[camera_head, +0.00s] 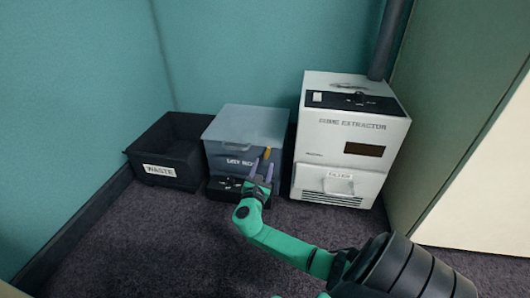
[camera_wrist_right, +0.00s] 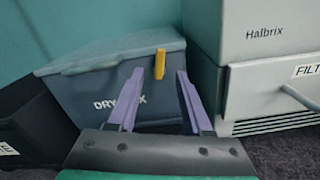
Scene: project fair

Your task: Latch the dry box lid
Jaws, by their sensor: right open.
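The dry box (camera_head: 219,157) is a grey-blue bin with a translucent lid (camera_head: 248,124), standing on the floor between the waste bin and the fume extractor. The lid lies down over the box. A yellow latch (camera_head: 267,153) is at its front edge; in the right wrist view the latch (camera_wrist_right: 160,64) hangs from the rim, upright. My right gripper (camera_head: 261,164) is open in front of the box. Its two purple fingers (camera_wrist_right: 155,86) stand apart on either side of the latch in the wrist view, and I cannot tell whether they touch it. My left gripper is not in view.
A black open bin marked WASTE (camera_head: 158,169) stands left of the box. A white fume extractor (camera_head: 307,148) with a filter drawer handle (camera_head: 340,187) stands close on its right. The teal wall is behind.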

